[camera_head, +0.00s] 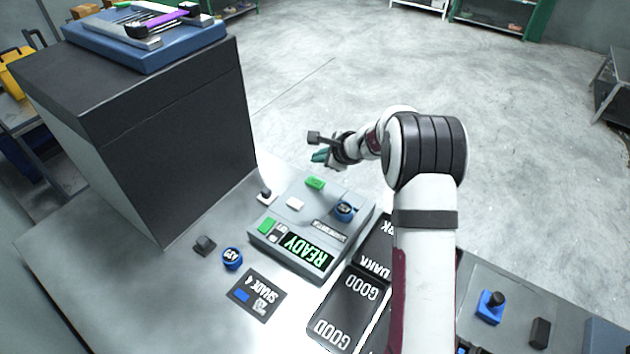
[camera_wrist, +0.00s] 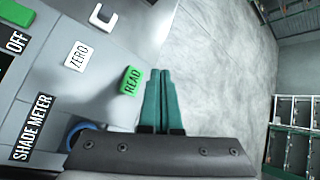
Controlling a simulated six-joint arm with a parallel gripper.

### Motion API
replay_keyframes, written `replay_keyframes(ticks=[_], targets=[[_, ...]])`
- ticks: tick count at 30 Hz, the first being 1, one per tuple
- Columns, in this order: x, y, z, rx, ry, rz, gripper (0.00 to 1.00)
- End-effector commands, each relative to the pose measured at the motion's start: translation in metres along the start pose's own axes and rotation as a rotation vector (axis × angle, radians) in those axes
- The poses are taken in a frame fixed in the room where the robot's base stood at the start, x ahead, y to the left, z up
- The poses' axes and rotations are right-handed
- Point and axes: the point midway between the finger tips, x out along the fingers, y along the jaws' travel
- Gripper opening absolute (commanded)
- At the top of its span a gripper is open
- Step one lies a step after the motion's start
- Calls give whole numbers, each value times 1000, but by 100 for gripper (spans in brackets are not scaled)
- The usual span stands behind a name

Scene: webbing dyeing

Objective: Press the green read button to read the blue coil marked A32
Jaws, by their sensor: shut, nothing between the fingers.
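The green READ button (camera_wrist: 131,81) stands out on the grey shade meter (camera_wrist: 50,60), near the meter's edge. It is also the green block (camera_head: 315,183) at the far end of the meter in the head view. My gripper (camera_head: 320,156) is shut and empty, beyond that end. In the wrist view its teal fingers (camera_wrist: 160,95) lie together just right of the READ button, with a small gap in the picture. A blue coil (camera_head: 344,211) sits on the meter. Another blue coil (camera_head: 232,258) lies on the table. I cannot read either mark surely. The meter's display (camera_head: 305,252) reads READY.
A white ZERO button (camera_wrist: 79,56) is beside READ. A shade card (camera_head: 257,295) and a small dark block (camera_head: 204,245) lie in front of the meter. Dark GOOD and DARK trays (camera_head: 345,308) stand to its right. A tall dark cabinet (camera_head: 165,140) stands left.

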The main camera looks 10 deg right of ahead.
Motion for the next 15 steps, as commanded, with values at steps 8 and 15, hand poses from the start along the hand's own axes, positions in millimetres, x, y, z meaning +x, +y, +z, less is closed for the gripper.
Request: replay_keyframes(ticks=[8,15], targets=[[27,20,-20,0,0,2,0],[37,27,-27,-1,0,0,0]])
